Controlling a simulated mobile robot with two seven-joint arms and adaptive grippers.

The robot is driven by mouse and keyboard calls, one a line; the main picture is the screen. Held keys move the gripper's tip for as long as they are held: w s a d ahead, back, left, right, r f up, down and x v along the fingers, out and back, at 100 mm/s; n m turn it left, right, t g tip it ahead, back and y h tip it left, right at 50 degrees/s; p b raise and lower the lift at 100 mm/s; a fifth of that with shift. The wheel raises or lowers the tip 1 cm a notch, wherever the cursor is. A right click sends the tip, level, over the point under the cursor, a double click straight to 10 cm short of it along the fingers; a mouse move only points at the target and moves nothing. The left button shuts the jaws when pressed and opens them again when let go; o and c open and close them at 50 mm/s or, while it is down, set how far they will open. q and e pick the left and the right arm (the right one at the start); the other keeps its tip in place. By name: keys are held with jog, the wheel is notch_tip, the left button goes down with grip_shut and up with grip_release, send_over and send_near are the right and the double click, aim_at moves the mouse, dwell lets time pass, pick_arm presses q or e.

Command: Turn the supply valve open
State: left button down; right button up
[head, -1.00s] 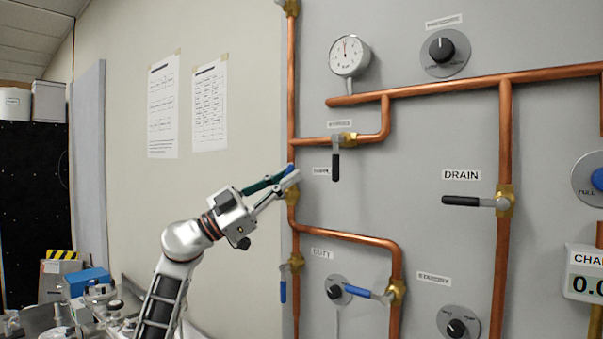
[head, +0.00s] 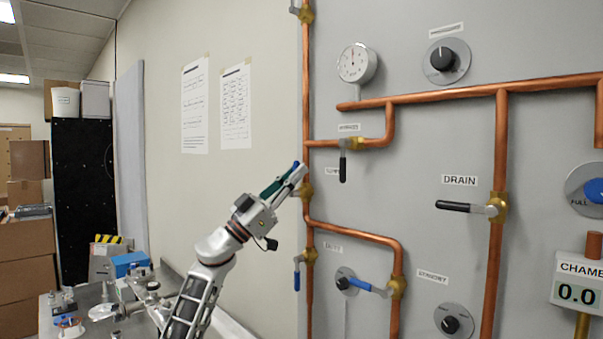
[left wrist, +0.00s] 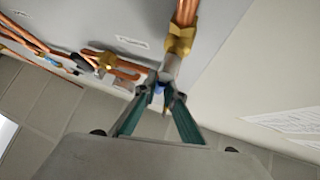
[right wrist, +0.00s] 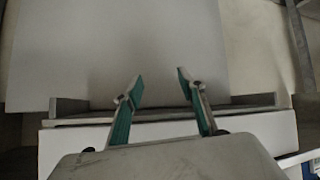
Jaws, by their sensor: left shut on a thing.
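The supply valve's brass body (head: 307,190) sits on the left vertical copper pipe, beside a partly hidden label (head: 334,171). My left gripper (head: 297,172) reaches up from the lower left and is shut on the valve's blue handle (head: 294,165). Most of the handle is hidden by the fingers, so its exact angle is hard to tell. In the left wrist view the blue handle (left wrist: 158,88) shows between the fingertips, with the brass body above it. My right gripper (right wrist: 160,80) is open and empty in the right wrist view, over a pale surface.
A black-handled valve (head: 343,168) hangs close to the right of my left gripper. Blue-handled valves (head: 297,279) (head: 358,284) are below, and the DRAIN valve (head: 455,206) is to the right. A cluttered bench (head: 75,305) stands at lower left.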

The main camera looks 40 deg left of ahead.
pick_arm(q)
jog(key=shift+a+n+t+y, duration=0.15)
jog(key=shift+n+t+y, duration=0.35)
jog(key=shift+n+y, duration=0.55)
jog(key=shift+a+n+t+y, duration=0.25)
jog(key=shift+n+t+y, duration=0.15)
jog(key=shift+n+y, duration=0.55)
pick_arm(e)
jog(key=shift+d+r, duration=0.1)
jog(key=shift+d, duration=0.2)
pick_arm(q)
jog(key=shift+a+n+y, duration=0.1)
jog(key=shift+n+y, duration=0.3)
jog(key=shift+n, duration=0.1)
jog(key=c, duration=2.1)
grip_release()
pick_arm(e)
jog(key=shift+s, duration=0.15)
pick_arm(q)
jog(key=v, duration=1.2)
jog(key=shift+w+f, duration=0.1)
